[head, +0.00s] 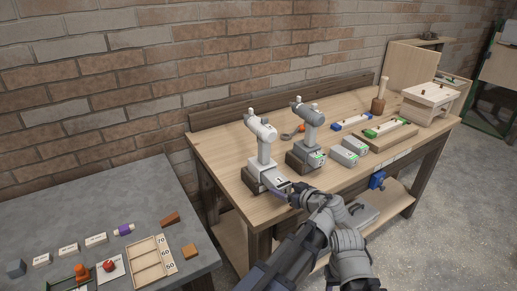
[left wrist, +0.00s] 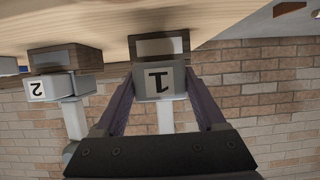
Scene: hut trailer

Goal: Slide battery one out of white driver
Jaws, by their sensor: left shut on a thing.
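The white driver (head: 262,140) stands upright at the left end of the wooden workbench. Battery one (head: 276,181), a light grey block marked 1, is at the foot of its handle. The label faces me in the left wrist view (left wrist: 158,82), which is upside down. My left gripper (head: 287,190) is shut on battery one, with a finger on each side of it. The white handle (left wrist: 165,116) shows behind the battery. I cannot tell whether the battery has shifted along the driver's foot. My right gripper is not in view.
A grey driver (head: 308,128) with a battery marked 2 (left wrist: 37,89) stands close beside the white one. A grey table (head: 100,205) with small blocks is at the left.

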